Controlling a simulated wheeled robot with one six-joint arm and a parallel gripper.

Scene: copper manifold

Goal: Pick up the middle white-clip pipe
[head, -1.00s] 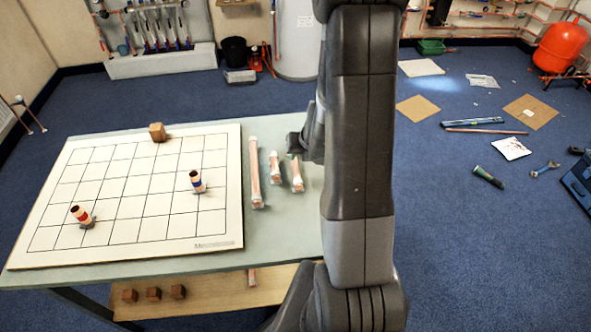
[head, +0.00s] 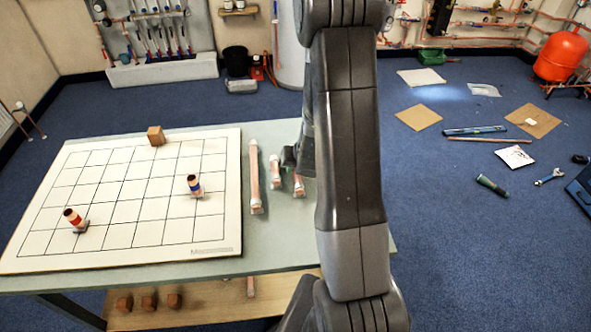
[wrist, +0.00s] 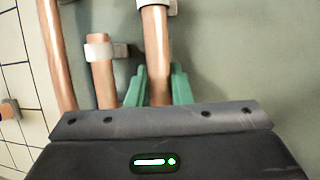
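Three copper pipes with white clips lie side by side at the right of the table. In the head view they are the long left pipe (head: 255,178), the short pipe in the middle position (head: 274,172) and the right pipe (head: 299,184). In the wrist view the long pipe (wrist: 58,55), the short pipe (wrist: 104,78) and the right pipe (wrist: 158,50) run upward. My gripper (wrist: 158,90) has its green fingers apart, one on each side of the right pipe; contact is unclear. In the head view my gripper (head: 290,157) partly hides the pipes' far ends.
A white gridded board (head: 125,235) fills the table's left, holding a red-banded pipe piece (head: 74,218), a blue-banded piece (head: 194,185) and a brown block (head: 156,136). Several blocks lie on the lower shelf (head: 215,300). My arm covers the table's right part.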

